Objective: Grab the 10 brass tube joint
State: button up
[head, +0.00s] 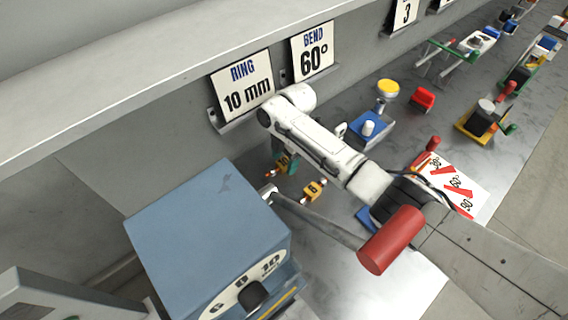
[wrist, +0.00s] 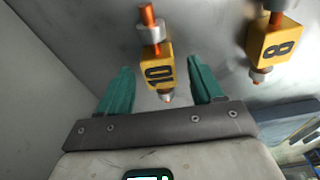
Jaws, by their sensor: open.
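The 10 joint (wrist: 158,72) is a yellow block marked 10 with silver collars and copper-coloured ends. In the wrist view it lies between the two teal fingers of my gripper (wrist: 160,66). The fingers are open, with a gap showing on each side of the block. In the head view my gripper (head: 288,162) is low beside the wall and mostly hidden by my arm; the 10 joint there is largely hidden too. A similar yellow joint marked 8 (wrist: 272,42) lies to the right, and it also shows in the head view (head: 313,190).
A blue machine (head: 205,225) with a dial stands close at the left. Signs reading RING 10 mm (head: 243,88) and BEND 60° (head: 312,53) are on the wall. A blue fixture (head: 370,130) and a red block (head: 422,98) stand farther along the grey bench.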

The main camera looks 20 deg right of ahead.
jog(key=shift+c, duration=0.3)
jog(key=c, duration=1.1)
jog(key=shift+r, duration=0.1)
